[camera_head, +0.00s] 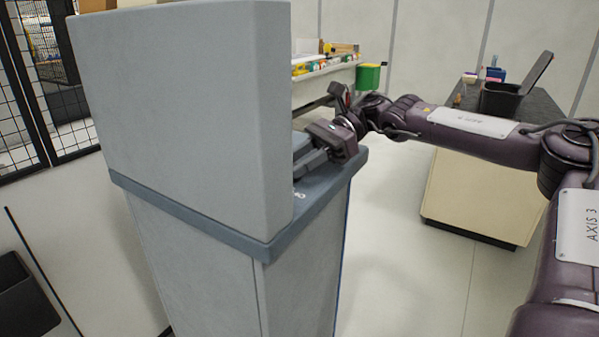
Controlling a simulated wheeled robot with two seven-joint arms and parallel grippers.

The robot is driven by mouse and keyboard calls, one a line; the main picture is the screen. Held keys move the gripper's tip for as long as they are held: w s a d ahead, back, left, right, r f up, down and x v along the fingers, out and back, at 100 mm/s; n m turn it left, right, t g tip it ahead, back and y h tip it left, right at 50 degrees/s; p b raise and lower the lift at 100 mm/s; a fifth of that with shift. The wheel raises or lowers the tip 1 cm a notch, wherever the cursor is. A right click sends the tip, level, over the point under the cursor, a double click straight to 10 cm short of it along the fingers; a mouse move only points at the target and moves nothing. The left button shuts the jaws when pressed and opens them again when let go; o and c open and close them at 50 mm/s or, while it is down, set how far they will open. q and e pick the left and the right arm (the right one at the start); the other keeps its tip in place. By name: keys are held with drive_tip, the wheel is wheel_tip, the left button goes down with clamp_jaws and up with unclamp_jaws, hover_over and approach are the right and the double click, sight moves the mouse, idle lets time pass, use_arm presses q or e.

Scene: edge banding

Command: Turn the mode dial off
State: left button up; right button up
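A tall grey machine cabinet (180,110) stands in front of me, with a blue-grey ledge (325,190) around its middle. The mode dial is not visible; the side of the cabinet facing away to the right is largely hidden from this angle. My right arm comes in from the right, and my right gripper (308,156) is just above the ledge, beside the right edge of the upper housing. The housing hides its fingertips, so I cannot tell whether they touch anything or how far apart they are. My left gripper is not in view.
A cream cabinet (475,195) with a dark top stands at the right, carrying an open black bin (503,97). A green bin (368,77) hangs by a shelf at the back. Black mesh fencing (55,90) is at the left. Open floor lies between the cabinets.

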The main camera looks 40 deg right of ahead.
drive_tip(key=shift+w+f+n+g, duration=0.15)
drive_tip(key=shift+f+n+g, duration=0.05)
drive_tip(key=shift+n+g, duration=0.55)
drive_tip(key=shift+w+r+n+g, duration=0.1)
drive_tip(key=shift+n+g, duration=0.15)
drive_tip(key=shift+g, duration=0.3)
drive_tip(key=shift+n+g, duration=0.3)
drive_tip(key=shift+n, duration=0.1)
drive_tip(key=n+g, duration=0.1)
drive_tip(key=g+p, duration=0.1)
drive_tip(key=n+g+p, duration=0.1)
drive_tip(key=shift+w+r+n+h, duration=0.2)
drive_tip(key=shift+w+n+h, duration=0.1)
drive_tip(key=shift+h, duration=0.1)
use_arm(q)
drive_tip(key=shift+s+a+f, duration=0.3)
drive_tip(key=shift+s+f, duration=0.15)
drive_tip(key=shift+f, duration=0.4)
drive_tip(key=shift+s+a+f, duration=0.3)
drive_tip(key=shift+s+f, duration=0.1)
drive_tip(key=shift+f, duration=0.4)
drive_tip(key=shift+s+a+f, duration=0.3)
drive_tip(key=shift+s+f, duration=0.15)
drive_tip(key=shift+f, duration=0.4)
use_arm(e)
drive_tip(key=shift+n+g, duration=0.3)
drive_tip(key=shift+g, duration=0.1)
drive_tip(key=o, duration=1)
